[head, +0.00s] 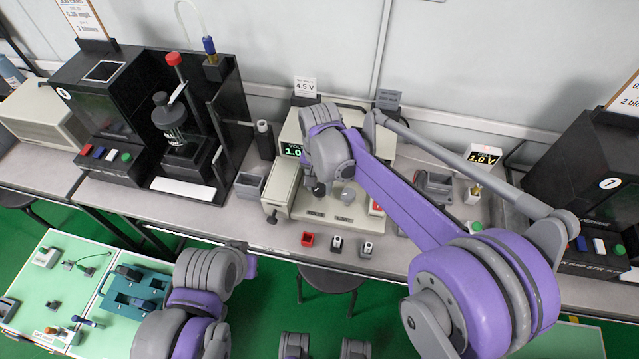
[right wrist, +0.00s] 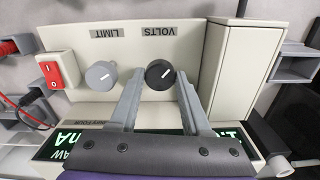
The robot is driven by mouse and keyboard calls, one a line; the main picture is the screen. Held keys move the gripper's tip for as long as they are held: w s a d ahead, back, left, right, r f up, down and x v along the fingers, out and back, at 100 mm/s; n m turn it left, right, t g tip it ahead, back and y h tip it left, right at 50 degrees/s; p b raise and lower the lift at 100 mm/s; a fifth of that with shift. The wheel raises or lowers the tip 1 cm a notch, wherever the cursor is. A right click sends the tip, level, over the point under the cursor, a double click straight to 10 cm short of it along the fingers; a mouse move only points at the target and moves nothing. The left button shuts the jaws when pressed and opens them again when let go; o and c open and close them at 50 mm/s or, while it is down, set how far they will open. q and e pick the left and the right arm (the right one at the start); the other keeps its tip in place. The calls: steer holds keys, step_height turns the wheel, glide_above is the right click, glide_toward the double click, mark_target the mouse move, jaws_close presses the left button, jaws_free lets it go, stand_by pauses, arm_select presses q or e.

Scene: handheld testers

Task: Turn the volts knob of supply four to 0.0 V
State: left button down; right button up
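The cream power supply (head: 300,205) stands on the bench in the head view, partly behind my right arm. In the right wrist view, upside down, the black volts knob (right wrist: 158,78) with a white pointer line is beside the grey limit knob (right wrist: 101,75). My right gripper (right wrist: 160,74) is open, one fingertip on each side of the volts knob. I cannot tell whether they touch it. My left gripper is not in view; only my left arm shows.
A red rocker switch (right wrist: 51,75) is beside the limit knob.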

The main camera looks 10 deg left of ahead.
jaws_close()
steer(key=shift+n, duration=0.5)
steer(key=n, duration=0.2)
steer(key=shift+n, duration=0.4)
steer(key=shift+n+b, duration=0.4)
steer(key=shift+n, duration=1.7)
steer(key=o, duration=0.5)
jaws_free()
steer(key=shift+o, duration=0.2)
